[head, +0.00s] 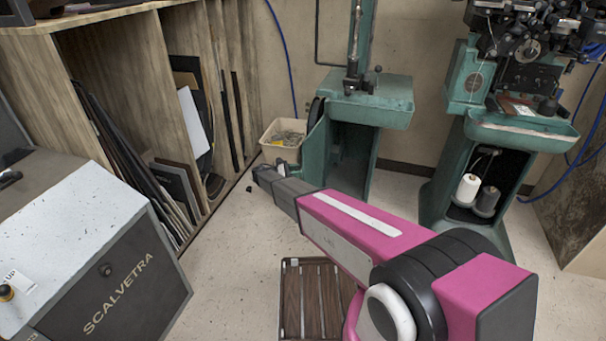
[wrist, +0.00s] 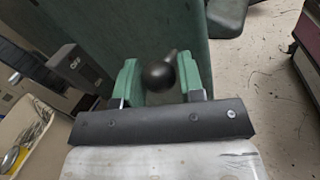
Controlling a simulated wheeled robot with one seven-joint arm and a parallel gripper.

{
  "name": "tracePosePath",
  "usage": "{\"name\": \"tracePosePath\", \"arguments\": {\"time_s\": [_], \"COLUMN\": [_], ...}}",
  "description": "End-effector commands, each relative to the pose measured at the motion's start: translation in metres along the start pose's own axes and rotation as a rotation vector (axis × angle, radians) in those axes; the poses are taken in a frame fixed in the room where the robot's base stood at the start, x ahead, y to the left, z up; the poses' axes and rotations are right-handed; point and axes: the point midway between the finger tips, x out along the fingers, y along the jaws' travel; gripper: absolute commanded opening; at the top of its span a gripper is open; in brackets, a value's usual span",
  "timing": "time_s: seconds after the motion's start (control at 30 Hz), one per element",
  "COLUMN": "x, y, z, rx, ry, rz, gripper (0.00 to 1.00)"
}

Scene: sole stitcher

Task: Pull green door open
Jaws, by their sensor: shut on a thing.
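The green door (head: 316,142) is a panel at the left of the green machine's lower cabinet, angled outward. A dark opening (head: 350,155) shows to its right. In the wrist view the door (wrist: 150,25) fills the upper middle. A round black knob (wrist: 158,75) sits between the two green finger pads of my gripper (wrist: 158,80). The jaws are shut on the knob, though a small gap shows at its left. In the head view my gripper (head: 262,174) is low, left of the door; the knob is not clear there.
A cream bin (head: 270,148) of scraps stands close behind my gripper; it also shows at the wrist view's left (wrist: 30,125). A wooden rack (head: 140,70) is on the left. A slatted wooden platform (head: 310,300) lies below my arm. Open floor (head: 235,260) lies in front.

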Motion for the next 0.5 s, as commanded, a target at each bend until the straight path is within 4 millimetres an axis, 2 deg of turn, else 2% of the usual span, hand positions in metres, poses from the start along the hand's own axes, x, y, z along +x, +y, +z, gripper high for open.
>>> {"name": "tracePosePath", "arguments": {"time_s": [0.03, 0.5], "x": [-0.0013, -0.0030], "y": [0.0107, 0.0137], "z": [-0.0028, -0.0023], "rx": [0.005, 0.003], "ry": [-0.001, -0.007], "rz": [0.004, -0.023], "gripper": [0.00, 0.00]}}
